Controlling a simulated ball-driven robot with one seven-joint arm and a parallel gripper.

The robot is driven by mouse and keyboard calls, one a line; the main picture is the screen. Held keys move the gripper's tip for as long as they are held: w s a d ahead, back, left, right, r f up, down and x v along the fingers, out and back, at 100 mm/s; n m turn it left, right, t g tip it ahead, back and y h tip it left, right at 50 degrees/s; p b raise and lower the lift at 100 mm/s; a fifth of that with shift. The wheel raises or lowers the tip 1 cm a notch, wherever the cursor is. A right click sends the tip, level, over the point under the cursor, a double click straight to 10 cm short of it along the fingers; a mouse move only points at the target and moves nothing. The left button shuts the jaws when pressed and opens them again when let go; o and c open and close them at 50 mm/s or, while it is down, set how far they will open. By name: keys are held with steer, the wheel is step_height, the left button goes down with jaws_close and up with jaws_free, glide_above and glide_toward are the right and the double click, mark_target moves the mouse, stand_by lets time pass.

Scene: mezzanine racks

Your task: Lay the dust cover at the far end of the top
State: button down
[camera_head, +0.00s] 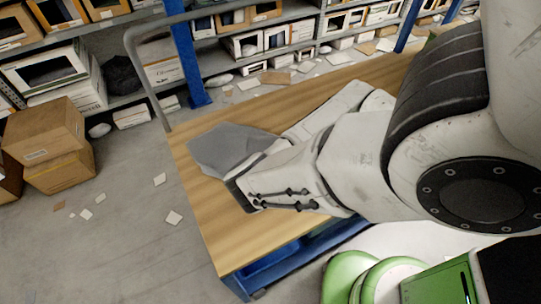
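A flat grey piece that looks like the dust cover (228,148) is at the left part of the wooden top (202,193), near its far left edge. It has an angular outline, and its right part is hidden behind my gripper. My gripper (258,165) is white with dark edges and reaches in from the right, right up against the grey piece in the picture. Its fingertips are not clearly seen, so I cannot tell whether it grips the grey piece or only covers it from view. The top belongs to a blue-framed cart.
A grey handle rail (150,84) rises at the cart's left end. Racks with boxes (162,70) stand behind, with a blue post (187,62). Stacked cardboard boxes (45,132) stand on the floor at left. Scraps litter the floor. The top's near left part is bare.

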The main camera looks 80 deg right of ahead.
steer(key=shift+s+f, duration=0.15)
steer(key=shift+s, duration=0.05)
steer(key=c, duration=0.9)
jaws_free()
steer(key=s+r, duration=0.1)
steer(key=r, duration=0.2)
steer(key=s+r, duration=0.1)
steer(key=r, duration=0.2)
steer(key=s+r, duration=0.2)
steer(key=r, duration=0.2)
steer(key=shift+a, duration=0.15)
steer(key=shift+s, duration=0.1)
